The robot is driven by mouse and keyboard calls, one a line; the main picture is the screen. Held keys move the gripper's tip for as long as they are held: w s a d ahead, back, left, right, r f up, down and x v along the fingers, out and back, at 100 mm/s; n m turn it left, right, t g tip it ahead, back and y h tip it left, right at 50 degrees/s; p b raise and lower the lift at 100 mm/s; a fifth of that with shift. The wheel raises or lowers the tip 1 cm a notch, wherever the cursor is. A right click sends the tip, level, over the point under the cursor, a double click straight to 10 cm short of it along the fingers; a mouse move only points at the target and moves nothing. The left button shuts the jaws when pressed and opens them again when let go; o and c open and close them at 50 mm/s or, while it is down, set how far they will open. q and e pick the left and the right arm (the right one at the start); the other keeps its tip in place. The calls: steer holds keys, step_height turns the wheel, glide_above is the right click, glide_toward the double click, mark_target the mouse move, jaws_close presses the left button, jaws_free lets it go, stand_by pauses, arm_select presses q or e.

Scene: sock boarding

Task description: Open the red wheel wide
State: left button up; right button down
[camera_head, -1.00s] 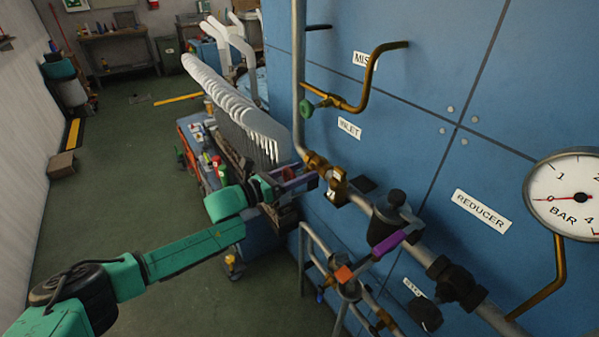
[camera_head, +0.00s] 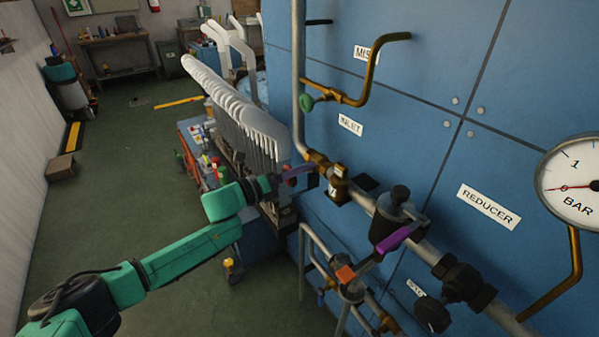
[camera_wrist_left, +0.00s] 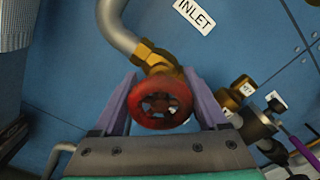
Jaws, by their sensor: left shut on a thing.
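The red wheel (camera_wrist_left: 160,122) is a round handwheel with a spoked centre, on a brass valve (camera_wrist_left: 153,56) under the INLET label in the left wrist view. My left gripper (camera_wrist_left: 160,98) has one purple finger on each side of the wheel's rim and is shut on it. My right gripper is not in view.
A blue panel carries the pipework. To the right are the reducer (camera_head: 393,215), a purple lever (camera_head: 400,237) and a pressure gauge (camera_head: 580,183) with its needle near zero. A rack of white sock forms (camera_head: 225,95) stands behind my left arm.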

arm_select(q)
steer(key=shift+n, duration=0.5)
steer(key=o, duration=1.3)
steer(key=b+v, duration=0.3)
steer(key=v, duration=1.1)
steer(key=shift+s+a+b, duration=0.15)
steer(key=shift+a+b, duration=0.15)
